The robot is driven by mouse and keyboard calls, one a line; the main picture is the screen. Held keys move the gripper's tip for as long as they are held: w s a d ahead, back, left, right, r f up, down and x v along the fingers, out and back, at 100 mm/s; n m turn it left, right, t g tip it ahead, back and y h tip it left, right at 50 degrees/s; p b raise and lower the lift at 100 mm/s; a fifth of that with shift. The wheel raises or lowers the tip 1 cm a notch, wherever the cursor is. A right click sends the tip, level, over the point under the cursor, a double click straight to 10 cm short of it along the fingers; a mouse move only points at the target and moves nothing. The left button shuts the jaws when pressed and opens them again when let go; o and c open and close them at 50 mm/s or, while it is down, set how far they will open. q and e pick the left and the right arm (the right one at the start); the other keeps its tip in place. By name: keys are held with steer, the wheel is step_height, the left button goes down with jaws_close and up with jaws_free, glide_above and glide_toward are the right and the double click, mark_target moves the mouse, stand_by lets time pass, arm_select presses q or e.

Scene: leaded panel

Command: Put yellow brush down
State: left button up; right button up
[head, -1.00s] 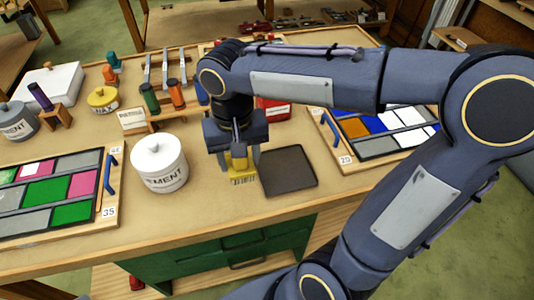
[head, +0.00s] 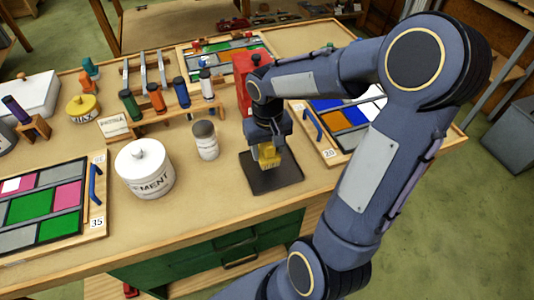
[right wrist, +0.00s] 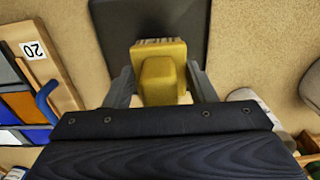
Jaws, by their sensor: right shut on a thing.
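The yellow brush (head: 268,157) is held in my right gripper (head: 269,148), bristles down, over the dark square tray (head: 287,182). In the right wrist view the yellow brush (right wrist: 161,75) sits between the two fingers, with its pale bristles toward the dark tray (right wrist: 187,22). The brush overlaps the tray in both views; I cannot tell whether the bristles touch it. My left gripper is not in view.
A white cement jar (head: 146,176) and a smaller grey-lidded jar (head: 206,146) stand left of the tray. A panel board with a blue handle (head: 313,128) lies close on the right. A wooden rack (head: 170,114) holds coloured-handled tools behind. The bench's front edge is near the tray.

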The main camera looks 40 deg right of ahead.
mark_target(267, 156)
steer(key=shift+f, duration=1.35)
steer(key=shift+f, duration=0.1)
steer(key=shift+f, duration=0.15)
steer(key=o, duration=0.9)
